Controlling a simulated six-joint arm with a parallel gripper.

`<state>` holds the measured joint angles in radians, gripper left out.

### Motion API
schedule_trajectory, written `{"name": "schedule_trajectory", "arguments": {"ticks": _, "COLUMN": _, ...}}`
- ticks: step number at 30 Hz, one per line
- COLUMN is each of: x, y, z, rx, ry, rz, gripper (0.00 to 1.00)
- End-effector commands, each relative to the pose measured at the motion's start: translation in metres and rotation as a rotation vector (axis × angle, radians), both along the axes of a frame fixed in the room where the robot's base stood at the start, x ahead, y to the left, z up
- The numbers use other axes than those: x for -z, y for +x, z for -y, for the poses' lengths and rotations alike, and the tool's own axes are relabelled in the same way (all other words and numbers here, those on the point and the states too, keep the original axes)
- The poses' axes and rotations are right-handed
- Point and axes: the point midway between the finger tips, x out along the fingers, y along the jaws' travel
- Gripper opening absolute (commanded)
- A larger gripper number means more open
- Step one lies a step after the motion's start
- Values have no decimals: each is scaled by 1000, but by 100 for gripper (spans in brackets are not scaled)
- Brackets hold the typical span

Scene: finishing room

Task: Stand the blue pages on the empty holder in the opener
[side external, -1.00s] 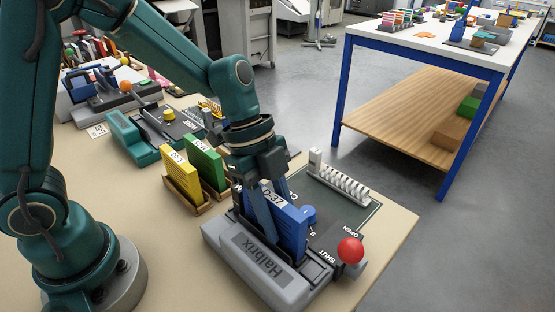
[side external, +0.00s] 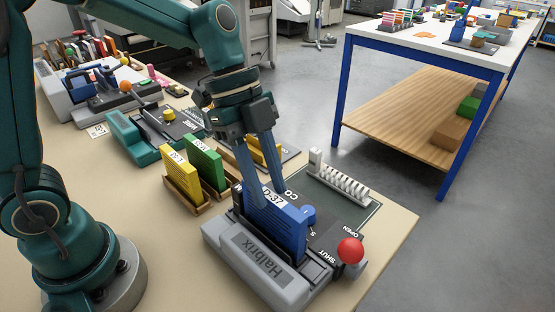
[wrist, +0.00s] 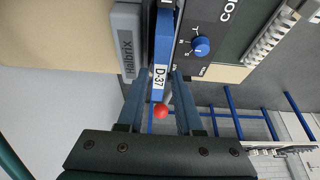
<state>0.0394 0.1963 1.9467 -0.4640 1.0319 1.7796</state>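The blue pages (side external: 285,231), with a white D-37 label, stand upright in the slot of the grey Halbrix machine (side external: 258,264). In the wrist view the blue pages (wrist: 163,50) show edge-on beside the Halbrix casing (wrist: 128,40). My gripper (side external: 269,200) is above the machine, with its fingertips at the top of the pages. In the wrist view my gripper (wrist: 158,78) has its fingers apart, one on each side of the pages, with gaps showing. The holder under the pages is hidden.
A red ball knob (side external: 350,250) is at the machine's right, near the words OPEN and SHUT. A blue dial (side external: 308,214) and a white comb (side external: 340,178) lie behind. Yellow pages (side external: 181,180) and green pages (side external: 205,164) stand in wooden holders to the left.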

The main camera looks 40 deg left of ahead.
Motion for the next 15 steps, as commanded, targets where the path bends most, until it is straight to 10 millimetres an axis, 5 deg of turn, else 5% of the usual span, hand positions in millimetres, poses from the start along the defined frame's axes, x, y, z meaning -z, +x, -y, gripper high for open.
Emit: {"name": "schedule_trajectory", "arguments": {"ticks": 15, "x": -36, "y": 0, "z": -16, "rx": -1, "ry": 1, "rz": 3, "gripper": 35}}
